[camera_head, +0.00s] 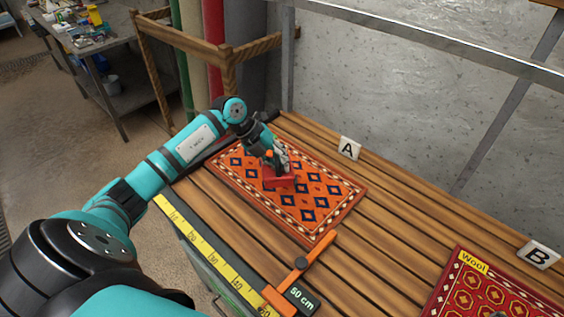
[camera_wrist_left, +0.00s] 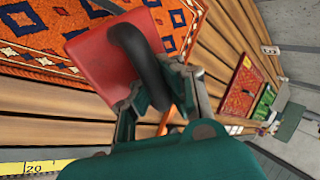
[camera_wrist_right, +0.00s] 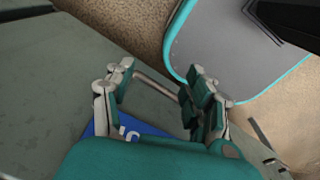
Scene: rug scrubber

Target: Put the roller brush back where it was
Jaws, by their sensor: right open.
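A red tool (camera_head: 279,182) with a flat red body and a black curved handle is on or just above the orange patterned rug (camera_head: 325,190). No roller shows on it, so I cannot tell whether it is the roller brush. My left gripper (camera_head: 277,160) is at the tool. In the left wrist view, its fingers (camera_wrist_left: 158,92) are closed around the black handle (camera_wrist_left: 145,60), with the red body (camera_wrist_left: 100,62) beyond. My right gripper (camera_wrist_right: 160,72) shows only in the right wrist view. It is open and empty above a grey surface (camera_wrist_right: 50,80).
An orange slide gauge (camera_head: 300,263) marked 50 cm and a yellow ruler (camera_head: 205,250) lie along the table's near edge. A red rug labelled Wool (camera_head: 480,285) lies at right. Signs A (camera_head: 349,148) and B (camera_head: 539,254) stand at the back. Bare planks lie between the rugs.

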